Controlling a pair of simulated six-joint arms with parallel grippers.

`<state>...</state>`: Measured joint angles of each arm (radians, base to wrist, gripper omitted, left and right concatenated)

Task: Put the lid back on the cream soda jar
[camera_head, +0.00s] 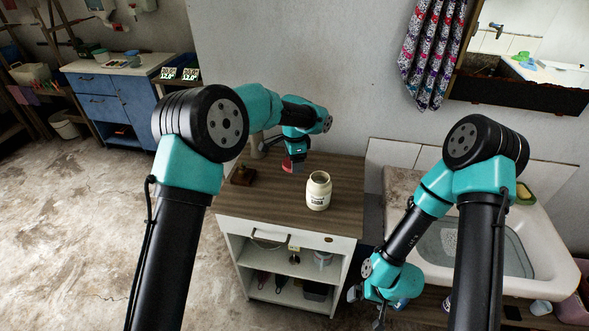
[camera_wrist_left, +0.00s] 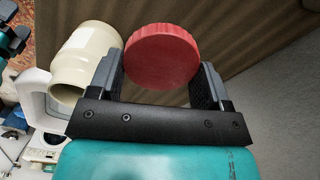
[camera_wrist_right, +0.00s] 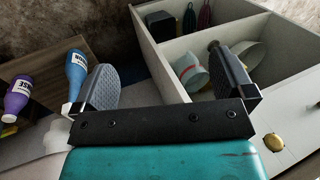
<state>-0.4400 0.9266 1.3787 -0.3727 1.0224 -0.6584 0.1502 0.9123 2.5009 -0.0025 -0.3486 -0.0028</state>
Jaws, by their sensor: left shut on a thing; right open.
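The cream soda jar (camera_head: 318,191) stands upright and without a lid on the wooden cabinet top. It also shows in the left wrist view (camera_wrist_left: 88,60), left of the fingers. My left gripper (camera_head: 293,166) is shut on the red lid (camera_wrist_left: 162,56), holding it to the left of and behind the jar, apart from it. The lid shows only as a small red patch in the head view (camera_head: 288,168). My right gripper (camera_wrist_right: 172,90) is open and empty, low in front of the sink, away from the jar.
The sink (camera_head: 535,240) is on the right. Shelves (camera_head: 285,268) under the top hold several items. The wall (camera_head: 330,90) stands close behind.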

